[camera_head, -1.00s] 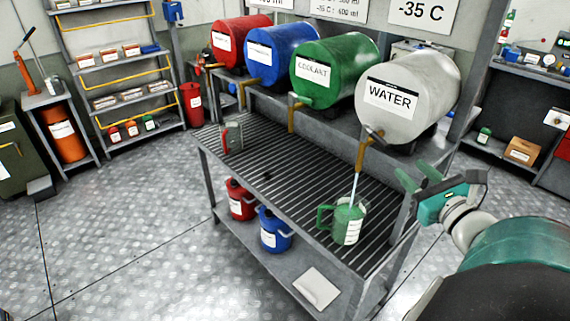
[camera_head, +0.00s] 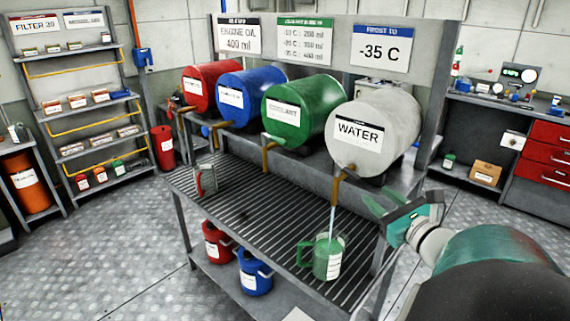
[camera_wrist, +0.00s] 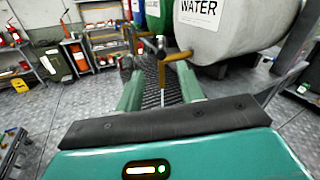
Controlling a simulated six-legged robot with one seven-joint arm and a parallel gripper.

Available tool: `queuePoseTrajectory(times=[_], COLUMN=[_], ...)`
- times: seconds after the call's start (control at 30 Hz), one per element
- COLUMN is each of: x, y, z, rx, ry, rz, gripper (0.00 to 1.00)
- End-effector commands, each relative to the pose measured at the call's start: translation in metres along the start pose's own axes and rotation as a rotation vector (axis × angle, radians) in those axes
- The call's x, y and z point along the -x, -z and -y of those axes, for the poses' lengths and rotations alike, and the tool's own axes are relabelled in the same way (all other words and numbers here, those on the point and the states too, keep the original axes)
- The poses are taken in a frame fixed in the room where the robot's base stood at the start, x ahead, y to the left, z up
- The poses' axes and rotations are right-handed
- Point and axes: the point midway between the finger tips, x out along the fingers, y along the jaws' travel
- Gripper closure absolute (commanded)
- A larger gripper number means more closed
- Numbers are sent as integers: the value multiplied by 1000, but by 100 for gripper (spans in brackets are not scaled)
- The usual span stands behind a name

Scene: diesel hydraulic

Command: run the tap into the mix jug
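The white WATER drum (camera_head: 375,130) lies on the rack at the right end of the row. Its brass tap (camera_head: 337,186) points down, and a pale stream of water (camera_head: 332,218) runs from it into the mix jug (camera_head: 322,262), a clear green-handled jug upright on the slatted bench below. The water level in the jug is hard to tell. My gripper (camera_head: 376,199) is right of the tap, apart from it. In the wrist view my gripper (camera_wrist: 160,88) has its fingers apart and empty, with the tap (camera_wrist: 175,68) and its dark handle (camera_wrist: 152,44) beyond them.
Green COOLANT (camera_head: 300,108), blue (camera_head: 250,95) and red (camera_head: 210,86) drums continue leftward. A red-handled jug (camera_head: 205,180) stands at the slatted bench's (camera_head: 240,213) left end. Red (camera_head: 216,243) and blue (camera_head: 254,272) cans sit below. A wall sign (camera_head: 380,49) reads -35 C.

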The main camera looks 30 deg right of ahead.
Motion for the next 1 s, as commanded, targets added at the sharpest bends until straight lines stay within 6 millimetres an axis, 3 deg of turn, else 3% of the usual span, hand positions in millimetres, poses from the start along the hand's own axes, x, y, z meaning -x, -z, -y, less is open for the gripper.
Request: queuePoseTrajectory(times=[0.3, 0.5, 0.9, 1.0], x=[-65, -93, -102, -102], y=[1, 0, 0, 0], z=[1, 1, 0, 0], rx=[-2, 0, -1, -1], ry=[-3, -1, 0, 0], rz=[0, 0, 0, 0], gripper=[62, 62, 62, 82])
